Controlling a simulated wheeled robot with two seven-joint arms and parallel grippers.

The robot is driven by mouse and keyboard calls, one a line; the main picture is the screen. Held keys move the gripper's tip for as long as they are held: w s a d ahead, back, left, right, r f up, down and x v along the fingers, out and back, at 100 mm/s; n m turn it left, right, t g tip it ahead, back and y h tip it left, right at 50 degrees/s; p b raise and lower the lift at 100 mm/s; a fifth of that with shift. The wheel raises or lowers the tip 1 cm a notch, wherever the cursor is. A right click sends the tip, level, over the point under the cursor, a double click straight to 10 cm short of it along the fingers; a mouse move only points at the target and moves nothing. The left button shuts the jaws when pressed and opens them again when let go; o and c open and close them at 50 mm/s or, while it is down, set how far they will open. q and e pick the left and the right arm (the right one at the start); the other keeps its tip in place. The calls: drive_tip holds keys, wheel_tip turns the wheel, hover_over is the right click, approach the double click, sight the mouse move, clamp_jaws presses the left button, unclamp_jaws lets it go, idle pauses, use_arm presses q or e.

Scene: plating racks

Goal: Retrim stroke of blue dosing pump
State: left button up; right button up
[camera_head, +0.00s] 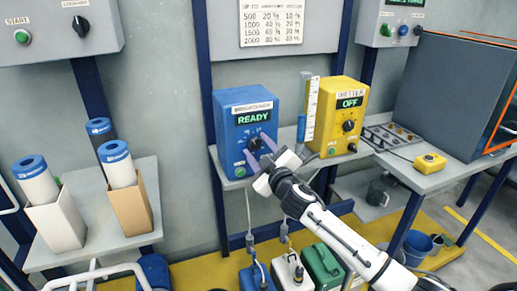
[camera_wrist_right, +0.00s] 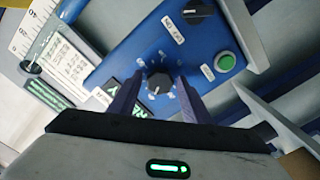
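The blue dosing pump (camera_head: 228,108) stands on a grey shelf, its green display reading READY. My right gripper (camera_head: 258,151) is at its front face and partly covers the dial there. In the right wrist view, the black dial knob (camera_wrist_right: 158,83) with a scale around it lies between the two purple fingertips of my right gripper (camera_wrist_right: 158,86). The fingers are apart, with a visible gap to the knob on both sides. The blue panel also shows a second black knob (camera_wrist_right: 197,11) and a green button (camera_wrist_right: 226,62). My left gripper is not in view.
A clear measuring cylinder (camera_head: 305,105) stands between the blue pump and a yellow WETTER pump (camera_head: 341,100) reading OFF. A printed table (camera_head: 271,22) hangs above. Blue-capped cylinders in boxes (camera_head: 128,205) stand on the left shelf. Several canisters (camera_head: 323,265) sit below.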

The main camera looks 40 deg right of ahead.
drive_tip(key=c, duration=0.7)
drive_tip(key=shift+c, duration=0.2)
drive_tip(key=shift+n, duration=0.3)
drive_tip(key=shift+n+p, duration=0.9)
drive_tip(key=shift+n, duration=1.6)
drive_tip(key=o, duration=1.1)
drive_tip(key=shift+c, duration=0.2)
drive_tip(key=shift+s, duration=0.1)
